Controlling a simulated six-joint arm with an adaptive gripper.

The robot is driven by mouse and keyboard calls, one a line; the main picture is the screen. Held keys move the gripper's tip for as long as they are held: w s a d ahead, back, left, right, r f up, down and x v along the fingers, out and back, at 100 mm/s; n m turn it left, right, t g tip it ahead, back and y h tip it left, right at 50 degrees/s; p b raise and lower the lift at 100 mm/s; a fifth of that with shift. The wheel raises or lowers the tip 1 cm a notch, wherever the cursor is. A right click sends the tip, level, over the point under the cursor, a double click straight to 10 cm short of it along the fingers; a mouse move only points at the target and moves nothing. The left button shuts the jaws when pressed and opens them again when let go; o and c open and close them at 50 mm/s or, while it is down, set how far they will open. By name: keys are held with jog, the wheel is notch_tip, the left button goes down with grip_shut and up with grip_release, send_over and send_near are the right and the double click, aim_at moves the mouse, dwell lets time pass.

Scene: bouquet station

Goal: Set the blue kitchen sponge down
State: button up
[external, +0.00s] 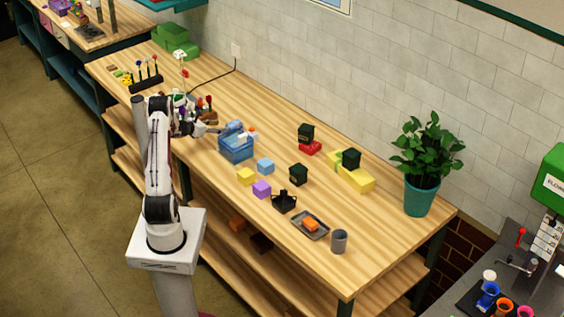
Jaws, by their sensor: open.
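A light blue block (265,166), which looks like the blue kitchen sponge, lies flat on the wooden table, just right of a blue basket. My gripper (213,127) is open over the left part of the table, behind and left of the basket. It is small in this view, and its fingertips are hard to make out against the colourful items behind. It is clear of the light blue block.
The blue basket (236,150) holds bottles. Nearby are a yellow block (246,176), a purple block (262,189), a black caddy (284,201), a tray (323,231) with an orange block, a grey cup (339,241) and a potted plant (419,195).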

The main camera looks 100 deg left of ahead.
jog(key=shift+v, duration=2.4)
jog(key=shift+o, duration=0.5)
jog(key=shift+w+a, duration=0.1)
send_near(233, 122)
jog(key=x, duration=0.3)
jog(key=shift+w+f, duration=0.2)
jog(key=shift+w, duration=0.05)
jog(key=shift+x, duration=1.35)
